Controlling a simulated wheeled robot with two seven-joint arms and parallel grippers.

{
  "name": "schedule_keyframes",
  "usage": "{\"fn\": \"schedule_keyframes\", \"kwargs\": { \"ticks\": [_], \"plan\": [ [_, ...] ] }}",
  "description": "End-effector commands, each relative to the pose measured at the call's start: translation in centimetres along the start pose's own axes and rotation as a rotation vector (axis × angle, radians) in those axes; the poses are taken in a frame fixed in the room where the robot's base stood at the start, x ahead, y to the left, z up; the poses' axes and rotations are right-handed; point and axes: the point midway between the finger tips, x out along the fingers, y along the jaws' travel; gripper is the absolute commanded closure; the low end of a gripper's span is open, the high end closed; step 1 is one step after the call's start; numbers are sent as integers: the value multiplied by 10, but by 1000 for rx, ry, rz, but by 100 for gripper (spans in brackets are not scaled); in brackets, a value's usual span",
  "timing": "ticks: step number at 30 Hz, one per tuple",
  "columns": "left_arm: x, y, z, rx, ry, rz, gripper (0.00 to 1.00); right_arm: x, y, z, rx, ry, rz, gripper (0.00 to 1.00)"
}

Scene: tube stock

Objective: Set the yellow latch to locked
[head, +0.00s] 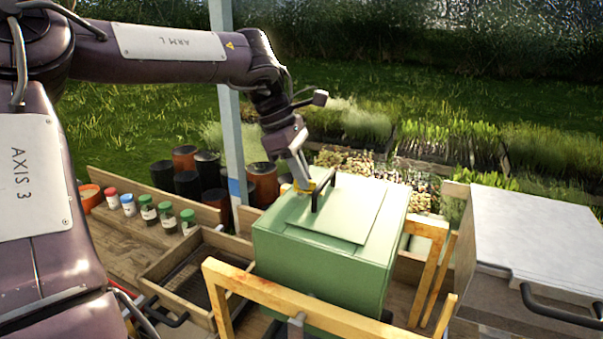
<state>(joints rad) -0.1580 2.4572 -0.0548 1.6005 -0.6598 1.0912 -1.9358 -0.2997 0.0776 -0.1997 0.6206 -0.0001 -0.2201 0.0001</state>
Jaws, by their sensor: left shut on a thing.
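The yellow latch (305,187) is on the top of a green box (320,267), near its back left edge, beside a black bar handle (323,191). My left gripper (302,182) reaches down from the upper left and is shut on the yellow latch. The fingers hide part of the latch, so I cannot tell its exact setting. My right gripper is not in view.
A wooden frame (300,304) stands in front of the green box. A wooden tray (180,268) is to its left, with several small jars (148,209) behind. A white-lidded box (540,235) stands at right. A pale post (229,130) rises behind.

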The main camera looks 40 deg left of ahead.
Motion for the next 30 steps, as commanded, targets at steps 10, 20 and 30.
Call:
{"fn": "schedule_keyframes", "kwargs": {
  "ticks": [10,20,30],
  "plan": [
    [0,-1,0,149,2,-62,100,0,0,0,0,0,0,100],
    [0,-1,0,183,-1,-77,100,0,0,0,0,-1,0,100],
    [1,-1,0,183,-1,-77,83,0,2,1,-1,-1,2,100]
  ]
}}
